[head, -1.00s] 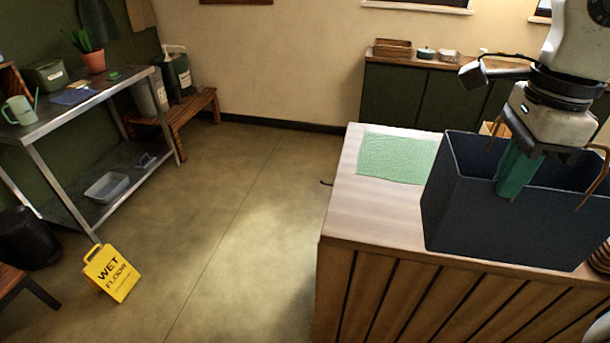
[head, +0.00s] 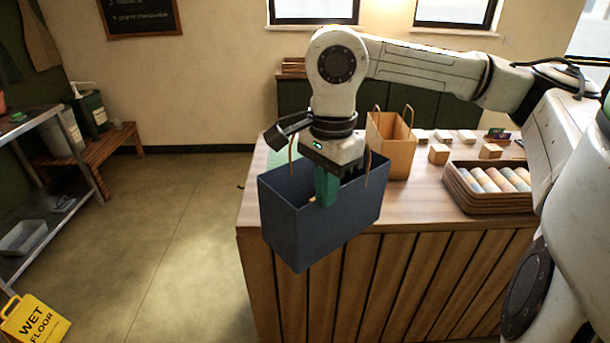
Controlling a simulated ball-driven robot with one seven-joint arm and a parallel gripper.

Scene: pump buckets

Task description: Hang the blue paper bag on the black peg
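The blue paper bag (head: 310,228) is a dark navy, open-topped bag with thin tan handles, hanging from my gripper (head: 325,188) near the left front corner of the counter. My gripper points down into the bag's mouth, with a teal finger showing between the handle cords. It appears shut on the bag, but the exact grip is hidden. The bag is tilted in the picture, and its lower part overlaps the counter's front edge. A small dark hook-like piece (head: 240,187) juts from the counter's left side. It may be the black peg, but it is too small to be sure.
A tan paper bag (head: 391,155) stands behind on the wooden counter (head: 425,200). A tray of rolls (head: 490,203) and several small blocks are to its right. A green mat (head: 281,152) is partly hidden. Open floor (head: 175,235) lies left, with a yellow wet-floor sign (head: 35,318).

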